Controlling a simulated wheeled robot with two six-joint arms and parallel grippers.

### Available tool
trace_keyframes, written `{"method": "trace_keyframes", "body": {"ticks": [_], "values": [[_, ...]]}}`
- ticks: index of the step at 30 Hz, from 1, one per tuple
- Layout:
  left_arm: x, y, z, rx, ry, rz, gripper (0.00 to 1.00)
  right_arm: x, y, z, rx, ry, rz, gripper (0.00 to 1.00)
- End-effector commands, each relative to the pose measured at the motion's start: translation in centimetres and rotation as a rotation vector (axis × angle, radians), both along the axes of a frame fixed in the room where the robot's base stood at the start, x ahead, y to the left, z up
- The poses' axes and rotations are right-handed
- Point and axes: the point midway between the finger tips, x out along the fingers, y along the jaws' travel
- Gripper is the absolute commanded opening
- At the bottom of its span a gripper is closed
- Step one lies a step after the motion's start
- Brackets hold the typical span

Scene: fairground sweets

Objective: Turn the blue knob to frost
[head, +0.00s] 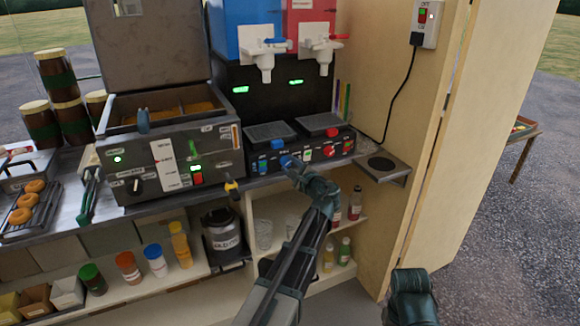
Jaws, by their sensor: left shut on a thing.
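The slush machine (272,100) has a blue tank (240,18) and a red tank (305,18) above a dark front. Its lower control panel carries a blue knob (285,160) on the left half and a red knob (329,152) on the right half. My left gripper (290,164) reaches up to the panel and is shut on the blue knob, covering most of it. The knob's pointer and the small marks around it are too small or hidden to read. My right gripper (411,290) is low at the bottom right, away from the machine; its fingers are not clear.
A grey fryer (175,150) stands left of the machine, with doughnuts (28,200) on a rack farther left. Bottles and a dark canister (224,236) fill shelves below. A wooden side panel (425,130) closes the right side, with a small round-topped shelf (381,165).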

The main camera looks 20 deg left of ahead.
Motion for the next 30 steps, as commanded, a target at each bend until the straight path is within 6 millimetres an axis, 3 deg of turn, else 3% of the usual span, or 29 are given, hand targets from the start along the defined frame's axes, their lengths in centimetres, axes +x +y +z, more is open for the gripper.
{"method": "trace_keyframes", "body": {"ticks": [5,6,10,22,30], "values": [[-0.1,-0.1,-0.1,-0.004,0.001,0.000,0.00,0.0,0.0,0.0,0.000,0.000,0.000,0.50],[-0.1,-0.1,-0.1,-0.004,0.001,0.000,0.48,0.0,0.0,0.0,0.000,0.000,0.000,0.50],[-0.1,-0.1,-0.1,-0.003,0.000,0.000,0.71,0.0,0.0,0.0,0.000,0.000,0.000,0.50],[-0.5,-0.6,0.1,-0.002,0.000,-0.002,0.73,0.0,0.0,0.1,0.000,0.000,0.000,0.50],[-3.9,-4.8,0.7,-0.002,0.000,-0.004,0.73,0.0,0.0,0.7,0.000,0.000,0.000,0.50]]}}
